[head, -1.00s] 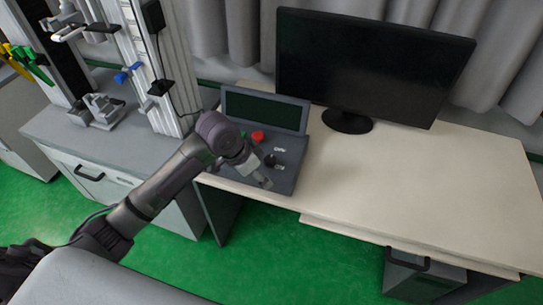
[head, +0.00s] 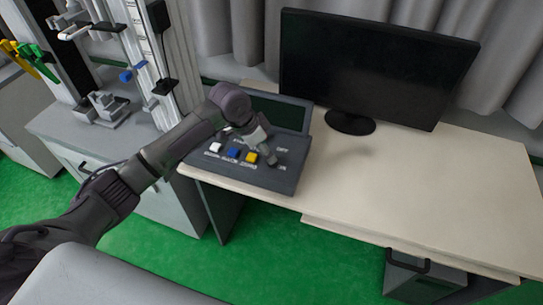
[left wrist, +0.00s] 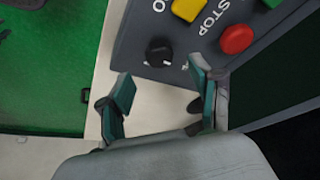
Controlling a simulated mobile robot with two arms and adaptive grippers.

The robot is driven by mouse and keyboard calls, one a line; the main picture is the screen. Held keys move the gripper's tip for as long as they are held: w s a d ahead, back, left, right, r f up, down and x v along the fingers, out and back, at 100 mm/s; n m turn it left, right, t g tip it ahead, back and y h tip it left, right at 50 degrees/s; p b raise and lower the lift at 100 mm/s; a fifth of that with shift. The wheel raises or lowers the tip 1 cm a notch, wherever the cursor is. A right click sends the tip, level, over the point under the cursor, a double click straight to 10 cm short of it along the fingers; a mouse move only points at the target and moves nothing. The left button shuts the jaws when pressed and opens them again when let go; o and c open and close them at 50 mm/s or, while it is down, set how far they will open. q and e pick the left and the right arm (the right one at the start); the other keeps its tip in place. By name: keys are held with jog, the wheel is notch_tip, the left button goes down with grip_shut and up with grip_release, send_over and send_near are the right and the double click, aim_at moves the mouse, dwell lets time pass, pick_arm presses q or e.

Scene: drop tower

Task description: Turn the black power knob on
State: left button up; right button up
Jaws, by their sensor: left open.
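The black power knob (left wrist: 158,52) is a small round knob on the dark grey control panel (head: 285,181). In the left wrist view it lies just ahead of my left gripper (left wrist: 160,78), between the lines of its two fingers and apart from them. The fingers are spread with nothing between them. In the head view my left gripper (head: 267,148) is over the right part of the panel, by the OFF and ON labels, and hides the knob. My right gripper is not in view.
The panel has white (head: 215,147), blue (head: 233,153) and yellow (head: 251,158) buttons, and a red STOP button (left wrist: 236,39). A monitor (head: 375,70) stands behind. The desk (head: 430,180) to the right is clear.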

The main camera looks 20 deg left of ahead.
pick_arm(q)
jog(key=x, duration=0.5)
jog(key=c, duration=1.1)
